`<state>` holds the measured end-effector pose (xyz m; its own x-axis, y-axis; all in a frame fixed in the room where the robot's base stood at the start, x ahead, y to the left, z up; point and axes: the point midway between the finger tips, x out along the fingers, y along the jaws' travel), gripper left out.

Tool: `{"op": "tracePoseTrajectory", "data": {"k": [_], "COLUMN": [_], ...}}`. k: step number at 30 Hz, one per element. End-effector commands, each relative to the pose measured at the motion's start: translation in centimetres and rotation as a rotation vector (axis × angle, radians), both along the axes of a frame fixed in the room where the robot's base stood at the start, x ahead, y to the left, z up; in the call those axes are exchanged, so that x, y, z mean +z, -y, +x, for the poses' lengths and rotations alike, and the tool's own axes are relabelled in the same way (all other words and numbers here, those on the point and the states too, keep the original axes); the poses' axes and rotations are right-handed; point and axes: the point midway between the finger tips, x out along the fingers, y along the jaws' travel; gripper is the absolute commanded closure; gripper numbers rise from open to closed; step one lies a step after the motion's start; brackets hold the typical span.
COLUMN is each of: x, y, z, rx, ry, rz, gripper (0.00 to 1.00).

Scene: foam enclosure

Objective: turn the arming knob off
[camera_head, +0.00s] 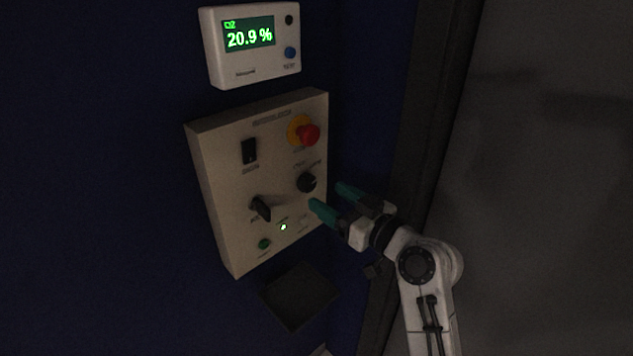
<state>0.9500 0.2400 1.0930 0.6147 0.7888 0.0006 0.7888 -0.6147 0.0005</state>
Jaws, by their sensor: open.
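The beige control panel (222,180) is mounted on the dark blue wall. A black lever-like knob (261,208) sits at its lower left, and a round black knob (307,182) sits at its right. The labels are too small and dim to read, so I cannot tell which one is the arming knob. My gripper (329,198) has teal fingers, spread open and empty. It is in front of the panel's lower right edge, just right of and below the round knob. I cannot tell the exact gap to the panel.
A red mushroom button (309,134) on a yellow ring and a black rocker switch (249,151) are on the upper panel. An O2 meter (251,62) reading 20.9 % hangs above; a dark tray (301,296) is below.

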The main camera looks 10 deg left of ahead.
Motion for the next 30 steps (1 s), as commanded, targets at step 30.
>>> {"op": "tracePoseTrajectory", "data": {"k": [30], "x": [0.0], "y": [-4.6], "z": [3.6], "rx": [-0.001], "ry": [-0.001], "rz": [0.0], "gripper": [0.59]}}
